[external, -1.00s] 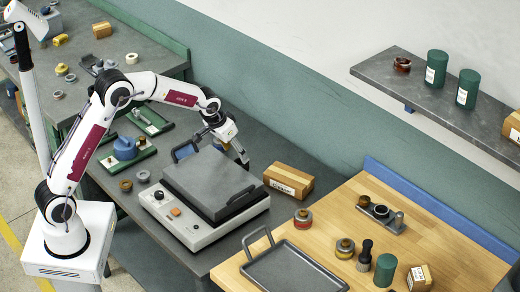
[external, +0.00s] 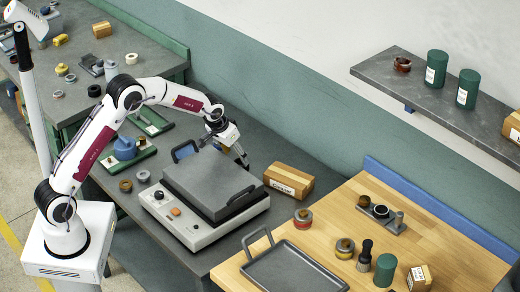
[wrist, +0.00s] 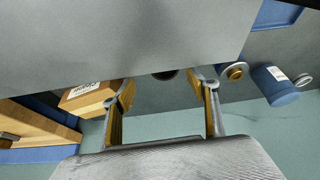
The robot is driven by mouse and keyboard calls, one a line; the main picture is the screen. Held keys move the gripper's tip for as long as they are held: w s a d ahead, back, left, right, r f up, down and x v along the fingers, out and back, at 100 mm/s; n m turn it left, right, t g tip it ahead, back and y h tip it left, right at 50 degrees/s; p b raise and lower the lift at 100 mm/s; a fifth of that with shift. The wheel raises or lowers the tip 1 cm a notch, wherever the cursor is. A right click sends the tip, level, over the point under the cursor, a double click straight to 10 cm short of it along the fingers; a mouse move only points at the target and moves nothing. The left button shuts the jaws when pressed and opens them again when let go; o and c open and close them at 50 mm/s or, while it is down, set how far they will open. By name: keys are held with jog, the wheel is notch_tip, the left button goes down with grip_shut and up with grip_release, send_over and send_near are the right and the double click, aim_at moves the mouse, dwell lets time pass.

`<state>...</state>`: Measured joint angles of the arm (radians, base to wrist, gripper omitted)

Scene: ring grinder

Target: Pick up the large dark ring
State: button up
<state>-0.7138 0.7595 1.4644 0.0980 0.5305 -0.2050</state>
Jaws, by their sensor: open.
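My gripper (external: 241,160) hangs behind the grey-lidded machine (external: 210,182), pointing down, left of the cardboard box. In the wrist view my gripper (wrist: 165,88) has its two fingers wide apart, with nothing between them. A dark round piece (wrist: 165,75) shows between the fingertips, mostly hidden by the grey lid edge; I cannot tell whether it is the large dark ring. In the external view the machine and my gripper hide that spot. A dark ring-like part (external: 381,211) sits on a small grey holder on the wooden table.
A cardboard box (external: 288,181) stands close right of my gripper; it also shows in the wrist view (wrist: 86,97). A blue canister (wrist: 274,84) and a brass-topped part (wrist: 234,72) stand on the other side. A grey tray (external: 293,268) lies on the wooden table.

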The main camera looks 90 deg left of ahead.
aim_at(240, 162)
jog(key=shift+x, duration=0.8)
jog(key=shift+a, duration=0.1)
jog(key=shift+w+a+f, duration=0.1)
jog(key=shift+a+f, duration=0.3)
jog(key=shift+f, duration=0.25)
jog(key=shift+w+a+f, duration=0.15)
jog(key=shift+a+f, duration=0.3)
jog(key=shift+f, duration=0.2)
jog(key=shift+x, duration=1.1)
jog(key=c, duration=1.3)
